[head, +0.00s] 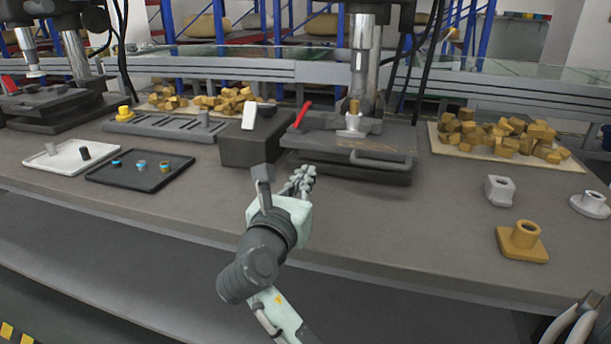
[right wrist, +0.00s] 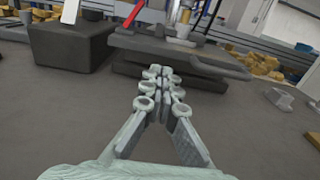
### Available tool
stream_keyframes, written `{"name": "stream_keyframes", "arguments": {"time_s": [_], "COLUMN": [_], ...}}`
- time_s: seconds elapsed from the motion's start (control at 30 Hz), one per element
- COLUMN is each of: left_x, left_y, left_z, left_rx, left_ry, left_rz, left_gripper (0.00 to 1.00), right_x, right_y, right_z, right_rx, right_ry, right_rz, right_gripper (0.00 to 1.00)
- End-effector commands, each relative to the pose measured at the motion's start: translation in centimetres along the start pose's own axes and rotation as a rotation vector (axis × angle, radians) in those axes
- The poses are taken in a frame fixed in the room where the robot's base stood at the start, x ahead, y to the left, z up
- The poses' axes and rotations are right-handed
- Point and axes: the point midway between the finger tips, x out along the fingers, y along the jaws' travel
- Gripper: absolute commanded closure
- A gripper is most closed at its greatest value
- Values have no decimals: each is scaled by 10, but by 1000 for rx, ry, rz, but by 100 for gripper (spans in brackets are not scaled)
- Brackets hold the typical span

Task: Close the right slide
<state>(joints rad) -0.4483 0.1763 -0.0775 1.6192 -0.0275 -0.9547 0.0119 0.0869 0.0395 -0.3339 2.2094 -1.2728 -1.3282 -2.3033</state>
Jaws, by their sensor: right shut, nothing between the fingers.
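The right slide (head: 335,147) is a dark grey plate with a bar handle (head: 385,162) along its front, on the base of the right press. A silver holder with a brass-coloured part (head: 353,120) stands on it, below the press column. The slide's handle also shows in the right wrist view (right wrist: 218,68). My right gripper (head: 304,178) is shut and empty, low in front of the slide, left of the handle. In the right wrist view its fingers (right wrist: 158,72) point toward the slide's base; I cannot tell whether they touch it.
A dark block (head: 250,148) stands just left of the right press, with a red lever (head: 302,114) beside it. A black tray (head: 140,180) and white tray (head: 70,165) lie left. A yellow flanged part (head: 523,245) and grey part (head: 499,190) stand right. The front middle table is clear.

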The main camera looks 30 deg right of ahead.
Motion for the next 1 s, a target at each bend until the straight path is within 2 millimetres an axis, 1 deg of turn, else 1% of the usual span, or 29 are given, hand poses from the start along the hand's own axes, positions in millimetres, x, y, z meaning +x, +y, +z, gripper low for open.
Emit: {"name": "stream_keyframes", "arguments": {"time_s": [0.03, 0.1, 0.3, 0.4, 0.5, 0.7, 1.0], "left_x": [2, 5, 10, 12, 14, 16, 15], "left_y": [0, 0, 3, 3, 3, 2, 2], "left_z": [6, 12, 17, 16, 14, 11, 10], "left_rx": [2, 4, 12, 15, 16, 17, 18], "left_ry": [-10, -21, -21, -19, -18, -11, -11], "left_rz": [-1, -1, 2, 1, 0, -2, -2], "left_gripper": [47, 47, 47, 47, 47, 47, 47], "right_x": [12, 28, 69, 84, 95, 104, 105], "right_y": [-1, 0, -1, 0, 0, 0, 0], "right_z": [1, 1, 1, 1, 0, 0, 0], "right_rx": [-1, -2, 0, -1, 0, 0, 0], "right_ry": [-3, -3, -1, -1, 0, 1, 1], "right_rz": [-4, -3, -3, -2, -1, 1, 0], "right_gripper": [100, 100, 100, 100, 100, 100, 100]}}
